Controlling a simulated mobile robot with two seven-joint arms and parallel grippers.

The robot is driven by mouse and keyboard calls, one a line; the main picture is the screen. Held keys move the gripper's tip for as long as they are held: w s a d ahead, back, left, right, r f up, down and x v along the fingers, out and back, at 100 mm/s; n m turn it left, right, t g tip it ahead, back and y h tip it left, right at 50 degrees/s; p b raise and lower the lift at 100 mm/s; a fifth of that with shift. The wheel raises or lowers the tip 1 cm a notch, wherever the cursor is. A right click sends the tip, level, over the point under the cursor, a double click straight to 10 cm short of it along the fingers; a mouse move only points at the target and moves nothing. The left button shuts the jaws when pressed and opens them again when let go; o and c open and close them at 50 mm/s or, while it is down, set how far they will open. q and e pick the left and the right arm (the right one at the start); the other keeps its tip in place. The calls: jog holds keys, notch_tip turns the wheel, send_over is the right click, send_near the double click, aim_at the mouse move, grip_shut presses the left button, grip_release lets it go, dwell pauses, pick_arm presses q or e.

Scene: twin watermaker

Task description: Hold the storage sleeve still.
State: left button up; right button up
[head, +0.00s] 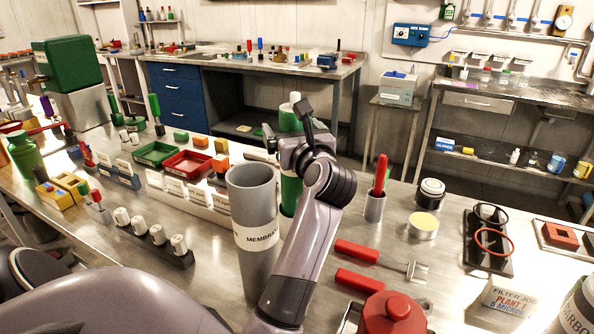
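The storage sleeve (252,205) appears to be the upright grey tube with an open top and a white label reading "MEMBRAN…", the rest cut off from sight. It stands on the steel bench left of my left forearm, which hides part of its right side. My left gripper (303,112) is above and to the right of the sleeve's rim, beside a tall green cylinder (289,190) with a white top. The wrist hides much of that cylinder, and whether the fingers touch it is unclear. My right gripper is not in view.
Red-handled tools (357,251) and a red lidded pot (393,313) lie right of my forearm. A labelled block row (190,197) and a rack of white knobs (158,240) stand left of the sleeve. Green (158,153) and red (188,163) trays sit behind.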

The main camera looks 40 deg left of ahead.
pick_arm(q)
jog(key=shift+c, duration=0.2)
jog(key=shift+r, duration=0.1)
grip_shut()
notch_tip(320, 180, up, 20)
dwell(0.9)
